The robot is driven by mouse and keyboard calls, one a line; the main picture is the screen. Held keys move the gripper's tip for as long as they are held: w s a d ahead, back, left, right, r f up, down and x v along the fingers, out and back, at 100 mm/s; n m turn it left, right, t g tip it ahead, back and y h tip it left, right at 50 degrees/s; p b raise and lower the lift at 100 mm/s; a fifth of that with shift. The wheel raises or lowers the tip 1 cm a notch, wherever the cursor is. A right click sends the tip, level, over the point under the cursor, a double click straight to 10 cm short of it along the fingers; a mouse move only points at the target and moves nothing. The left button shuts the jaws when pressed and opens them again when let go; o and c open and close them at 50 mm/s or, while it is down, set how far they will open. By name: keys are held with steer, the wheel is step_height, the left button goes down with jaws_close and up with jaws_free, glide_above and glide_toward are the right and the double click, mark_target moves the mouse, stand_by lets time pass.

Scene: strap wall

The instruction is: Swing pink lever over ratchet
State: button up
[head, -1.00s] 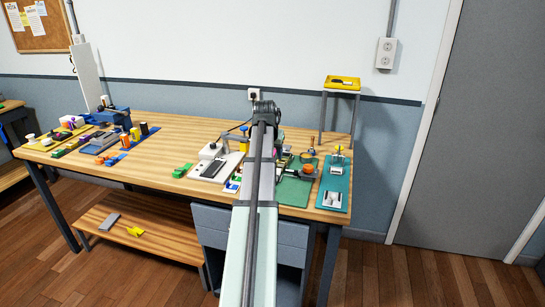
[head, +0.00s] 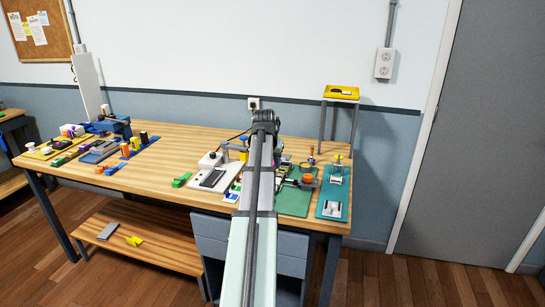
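I cannot clearly make out a pink lever or its ratchet in the head view. A teal board (head: 325,208) at the right end of the workbench bears small pale metal-looking fittings (head: 336,174), too small to identify. A green board (head: 292,203) beside it carries an orange round part (head: 307,179) and small dark parts. My arm reaches forward over the bench and covers part of the green board's left side. My gripper is hidden behind my arm, so its fingers and anything between them do not show.
The wooden workbench (head: 190,145) has a grey-white device (head: 212,178) and a green clip (head: 181,180) left of my arm. Several coloured parts crowd its left end. A small yellow-topped stand (head: 341,93) rises at the back right. A low shelf (head: 150,250) is below.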

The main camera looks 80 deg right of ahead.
steer(key=w+d+m, duration=0.1)
steer(key=d, duration=0.2)
steer(key=w+d+m+y, duration=0.1)
steer(key=w+d+m, duration=0.1)
steer(key=d, duration=0.1)
steer(key=w+d+r+m+g, duration=0.1)
steer(key=w+d+m, duration=0.1)
steer(key=d, duration=0.1)
steer(key=shift+d, duration=0.25)
jaws_close()
steer(key=w+d+r+m+g+y, duration=0.1)
steer(key=w+d+m+g+y, duration=0.1)
steer(key=w+d+m, duration=0.8)
steer(key=shift+d+r+m+y, duration=0.3)
steer(key=shift+d+y, duration=0.1)
steer(key=shift+d, duration=1.55)
